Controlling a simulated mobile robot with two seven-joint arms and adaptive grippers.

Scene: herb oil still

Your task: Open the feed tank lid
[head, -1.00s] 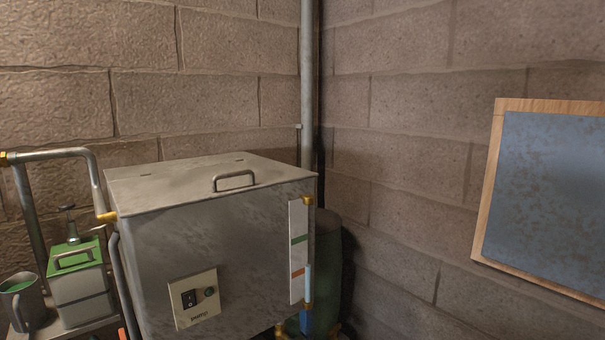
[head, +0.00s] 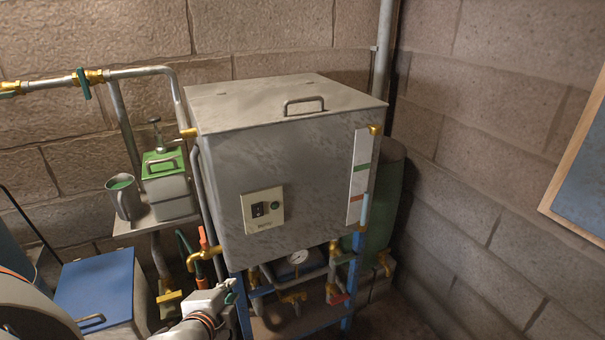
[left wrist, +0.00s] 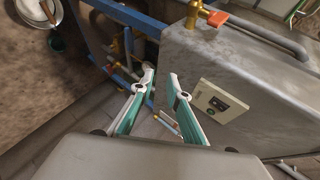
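The feed tank (head: 290,165) is a grey metal box on a blue frame in the middle of the head view. Its flat lid (head: 245,98) lies shut on top, with a bar handle (head: 304,104) near the front edge. My left gripper (head: 231,288) is low in front of the tank's lower left corner, well below the handle. In the left wrist view its two green-and-white fingers (left wrist: 161,76) stand apart with nothing between them. The tank's front (left wrist: 255,80) shows at the right there; I cannot make out the lid handle. My right gripper is not in view.
A pipe (head: 135,73) runs down the tank's left side. A yellow valve with a red lever (head: 204,250) sits at its lower left. A shelf (head: 130,227) holds a mug and a green-topped can. A blue-lidded box (head: 95,290) stands lower left. Space above the lid is clear.

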